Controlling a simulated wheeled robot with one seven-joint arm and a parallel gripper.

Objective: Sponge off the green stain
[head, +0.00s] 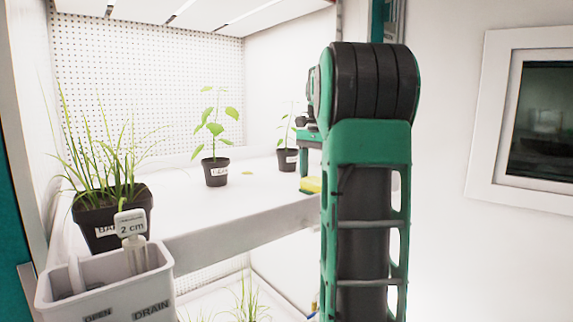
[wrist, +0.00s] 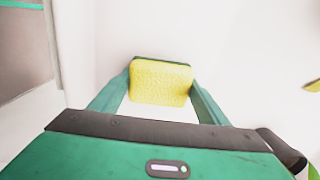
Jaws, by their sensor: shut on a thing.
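A yellow sponge with a dark green backing (wrist: 160,82) is between the two fingers of my gripper (wrist: 158,88), which is shut on it. In the head view the sponge (head: 311,186) shows beside my arm, near the shelf's front edge. I cannot tell whether it touches the shelf. A small yellow-green stain (head: 247,173) lies on the white shelf (head: 185,195), left of the sponge and between two potted plants. A yellowish patch at the right edge of the wrist view (wrist: 314,86) may be the same stain. My arm hides part of the shelf's right side.
A black pot of tall grass (head: 113,220) stands at the left front. A leafy seedling pot (head: 215,173) stands mid-shelf and another pot (head: 287,160) stands close to my gripper. A white bin (head: 105,285) is at the lower left. The shelf front between is clear.

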